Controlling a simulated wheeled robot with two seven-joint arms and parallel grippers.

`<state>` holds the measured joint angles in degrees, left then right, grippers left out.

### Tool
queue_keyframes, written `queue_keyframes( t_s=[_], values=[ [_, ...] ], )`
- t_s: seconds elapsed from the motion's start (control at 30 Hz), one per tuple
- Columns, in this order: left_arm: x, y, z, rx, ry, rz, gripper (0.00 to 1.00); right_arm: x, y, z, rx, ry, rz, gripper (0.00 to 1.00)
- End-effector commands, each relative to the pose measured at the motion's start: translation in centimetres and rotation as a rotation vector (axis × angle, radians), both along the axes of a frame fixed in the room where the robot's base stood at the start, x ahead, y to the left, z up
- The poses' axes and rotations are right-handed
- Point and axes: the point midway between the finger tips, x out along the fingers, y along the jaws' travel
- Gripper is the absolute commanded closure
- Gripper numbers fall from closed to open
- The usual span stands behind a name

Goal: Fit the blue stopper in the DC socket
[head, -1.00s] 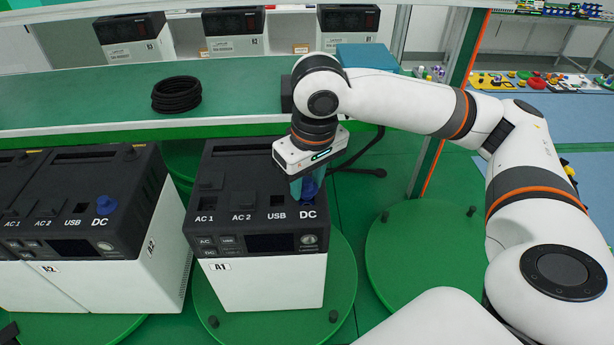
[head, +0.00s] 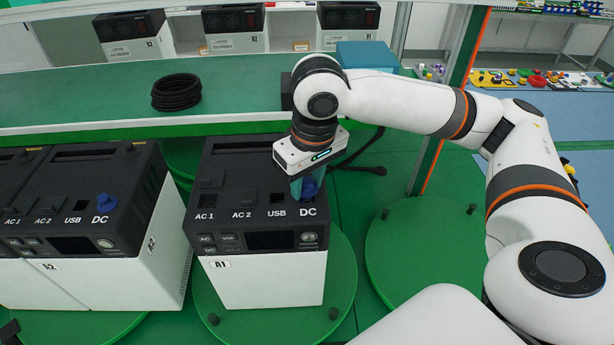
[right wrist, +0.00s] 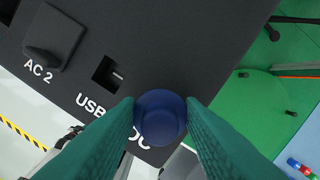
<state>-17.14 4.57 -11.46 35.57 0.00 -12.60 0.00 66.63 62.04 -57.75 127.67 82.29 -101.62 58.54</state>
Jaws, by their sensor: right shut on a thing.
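A blue stopper (head: 309,188) is between the fingers of my right gripper (head: 308,190), at the DC corner of the black-topped unit A1 (head: 262,280). In the right wrist view the round blue stopper (right wrist: 160,117) sits between the two teal fingers (right wrist: 162,112), just beside the DC label. The DC socket is hidden under the stopper, and I cannot tell how deep the stopper sits. The USB port (right wrist: 108,74) is open beside it. My left gripper is not in view.
Unit A2 (head: 165,235) stands to the left with a blue stopper (head: 105,202) at its DC spot. A1 stands on a green turntable (head: 342,285); an empty turntable (head: 420,240) is to the right. A black cable coil (head: 176,94) lies on the green shelf behind.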

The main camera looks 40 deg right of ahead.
Motion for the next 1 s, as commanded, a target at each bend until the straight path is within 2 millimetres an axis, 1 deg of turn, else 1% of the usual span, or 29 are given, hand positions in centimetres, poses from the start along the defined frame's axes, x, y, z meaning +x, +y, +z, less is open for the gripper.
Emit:
queue_keyframes(
  t_s=[0.57,0.6,0.67,0.7,0.73,1.0],
  values=[
    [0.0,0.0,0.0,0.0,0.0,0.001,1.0,0.0,0.0,-1.2,0.0,0.001,0.0,0.87],
    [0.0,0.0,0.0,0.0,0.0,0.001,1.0,0.0,0.0,-1.2,0.0,0.0,0.0,0.59],
    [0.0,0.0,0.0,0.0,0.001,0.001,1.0,0.0,0.0,-1.2,0.0,0.0,0.0,0.49],
    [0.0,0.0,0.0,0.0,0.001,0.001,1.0,0.0,0.0,-1.2,0.0,0.001,0.0,0.43],
    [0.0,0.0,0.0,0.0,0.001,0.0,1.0,0.0,0.0,-1.2,0.0,0.001,0.0,0.4],
    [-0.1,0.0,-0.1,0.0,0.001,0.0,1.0,0.0,0.0,-1.0,-0.001,0.0,0.0,0.4]
  ],
)
